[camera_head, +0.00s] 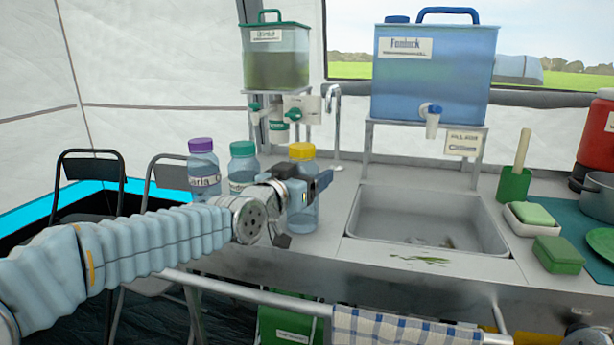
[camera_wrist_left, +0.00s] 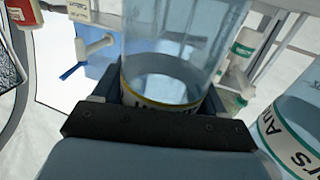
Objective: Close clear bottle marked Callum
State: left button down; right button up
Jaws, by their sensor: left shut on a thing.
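A clear bottle with a yellow cap (camera_head: 301,151) stands upright on the counter left of the sink. My left gripper (camera_head: 302,190) is shut around its body below the cap. In the left wrist view the clear bottle (camera_wrist_left: 175,70) sits between the fingers, with a yellow-edged label whose name is mostly hidden by the gripper. The yellow cap sits on top of the bottle; I cannot tell how tightly. A bottle with a teal cap (camera_head: 243,149) and one with a purple cap (camera_head: 201,146) stand to its left. My right gripper is not in view.
A metal sink (camera_head: 425,217) lies right of the bottles. A blue water tank (camera_head: 433,75) and a green-lidded tank (camera_head: 275,62) stand behind on racks. A green-labelled bottle (camera_wrist_left: 295,125) is close beside the gripper in the wrist view. A checked towel (camera_head: 390,328) hangs in front.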

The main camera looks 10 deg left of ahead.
pick_arm(q)
jog(key=shift+f, duration=0.15)
jog(key=shift+c, duration=0.3)
grip_release()
jog(key=b+v, duration=0.2)
jog(key=v, duration=1)
